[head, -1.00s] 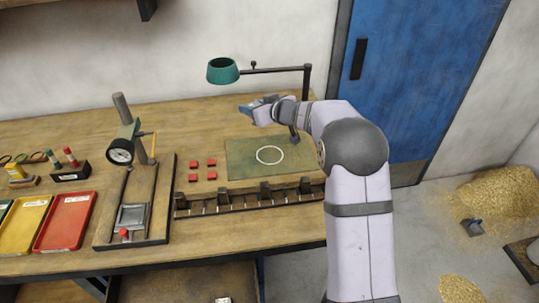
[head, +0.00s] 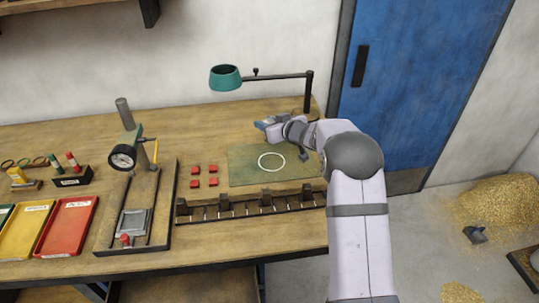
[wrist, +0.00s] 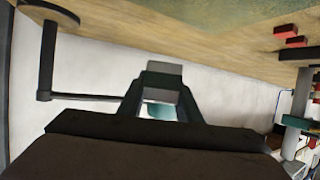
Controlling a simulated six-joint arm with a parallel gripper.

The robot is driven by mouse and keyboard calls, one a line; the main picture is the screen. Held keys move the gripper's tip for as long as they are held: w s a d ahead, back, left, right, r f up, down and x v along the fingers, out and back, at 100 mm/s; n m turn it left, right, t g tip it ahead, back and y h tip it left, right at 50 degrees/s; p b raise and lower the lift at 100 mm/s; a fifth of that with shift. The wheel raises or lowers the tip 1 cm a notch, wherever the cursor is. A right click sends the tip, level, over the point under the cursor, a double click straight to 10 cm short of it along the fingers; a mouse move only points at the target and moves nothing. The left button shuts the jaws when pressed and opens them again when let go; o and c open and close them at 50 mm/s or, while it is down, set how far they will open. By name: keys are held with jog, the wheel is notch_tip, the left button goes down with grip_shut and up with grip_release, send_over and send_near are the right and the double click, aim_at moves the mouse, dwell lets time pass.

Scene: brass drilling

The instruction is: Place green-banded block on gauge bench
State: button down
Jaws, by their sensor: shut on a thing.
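My gripper (head: 263,124) is above the back edge of the green mat, below the teal lamp. In the wrist view it (wrist: 163,92) is shut on a small grey block (wrist: 163,68), held between the fingertips. A dark greenish part shows below the block's grey end, but I cannot tell whether it is a green band or part of the fingers. The gauge stand (head: 134,195), with its round dial and dark-edged board, is well to the left of my gripper. At the right edge of the wrist view, part of what looks like this stand (wrist: 300,112) shows.
The green mat (head: 245,172) has a white ring on it. Several red blocks (head: 196,170) lie to its left, and a slotted rail (head: 250,207) runs in front. The lamp (head: 225,78) overhangs the back. Red (head: 68,226) and yellow (head: 27,230) trays are at the left.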

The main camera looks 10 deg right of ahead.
aim_at(267, 152)
jog(key=shift+f, duration=4.5)
jog(key=shift+f, duration=0.15)
jog(key=c, duration=1.6)
grip_release()
jog(key=shift+f, duration=0.2)
jog(key=o, duration=0.3)
jog(key=shift+r, duration=0.15)
jog(key=shift+s, duration=0.1)
